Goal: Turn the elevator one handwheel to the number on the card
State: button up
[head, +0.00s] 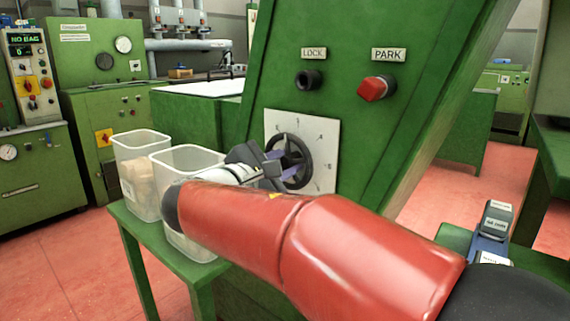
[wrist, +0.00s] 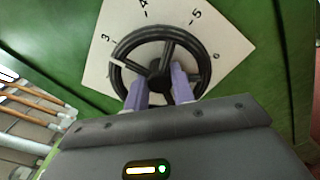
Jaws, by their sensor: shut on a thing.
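The black handwheel (head: 309,163) is mounted on a white number plate (head: 325,130) on the sloping green machine face. In the wrist view the handwheel (wrist: 122,50) has several spokes, and the plate shows 3, 4, 5 and 6. A white mark on the rim (wrist: 117,63) lies close to the 3. My gripper (head: 282,168) is at the wheel, its lilac fingers either side of the hub and spoke area. It also shows in the wrist view (wrist: 159,88), shut on the handwheel. The lower plate is hidden by my gripper. I cannot make out the number card.
Above the wheel are a black LOCK knob (head: 307,79) and a red PARK knob (head: 377,88). Two translucent bins (head: 140,147) (head: 187,158) stand on a green table (head: 141,232) close to my arm. A small labelled device (head: 492,232) sits at right.

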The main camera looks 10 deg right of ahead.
jog(key=o, duration=0.7)
jog(key=v, duration=0.7)
jog(key=shift+s+a, duration=0.3)
jog(key=shift+a, duration=0.05)
